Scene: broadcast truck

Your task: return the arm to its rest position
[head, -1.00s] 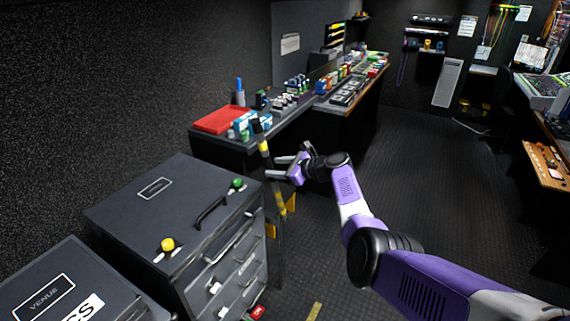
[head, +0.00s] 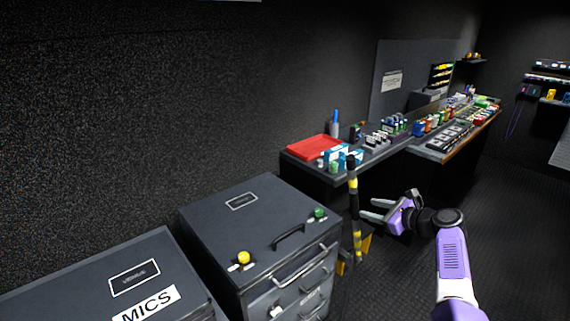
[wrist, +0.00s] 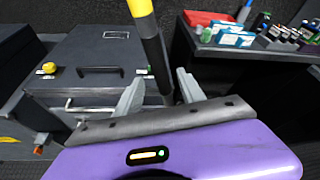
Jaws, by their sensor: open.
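My purple and grey arm reaches in from the lower right of the head view. My gripper (head: 372,210) is open, with its two grey fingers apart and pointing left. A black pole with yellow bands (head: 353,205) stands just beyond the fingertips. In the wrist view the pole (wrist: 148,40) rises ahead of the gap between the fingers (wrist: 160,92). Whether it touches a finger I cannot tell. I see nothing held in the gripper.
A dark drawer case (head: 262,215) with a yellow knob and a green knob stands left of the pole. A case labelled MICS (head: 85,275) is nearer. A counter (head: 300,165) with a red tray (head: 315,147) stands behind. Floor (head: 510,200) at right looks clear.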

